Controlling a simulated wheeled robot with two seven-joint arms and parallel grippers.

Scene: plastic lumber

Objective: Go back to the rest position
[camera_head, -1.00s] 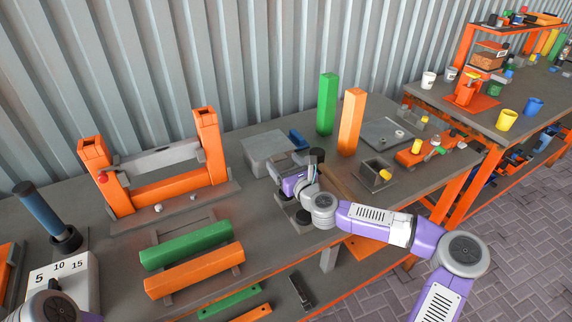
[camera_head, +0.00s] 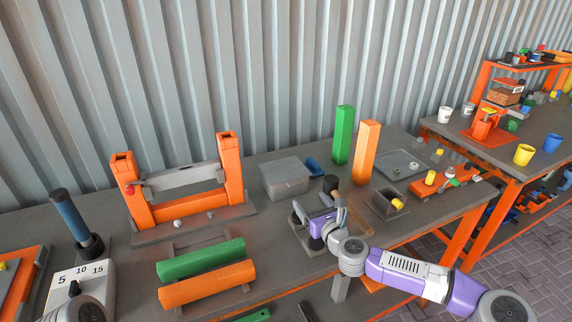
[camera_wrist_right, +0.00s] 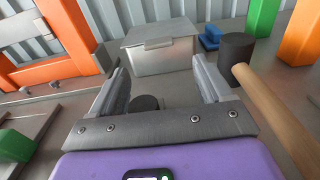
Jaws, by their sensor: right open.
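My right gripper (camera_head: 312,215) is purple and hovers over the middle of the workbench (camera_head: 270,248). In the right wrist view its two grey fingers (camera_wrist_right: 163,85) stand wide apart with nothing held between them. A dark round knob (camera_wrist_right: 144,103) shows between and below the fingers. A mallet with a dark head (camera_wrist_right: 240,60) and a wooden handle stands close beside the right finger. A grey metal box (camera_wrist_right: 160,50) lies beyond the fingertips.
An orange press frame (camera_head: 185,195) stands at the left. Green (camera_head: 200,258) and orange (camera_head: 205,285) bars lie in front of it. Upright green (camera_head: 343,135) and orange (camera_head: 364,150) posts stand behind right. A blue-handled tool (camera_head: 72,218) stands at far left. Corrugated wall bounds the back.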

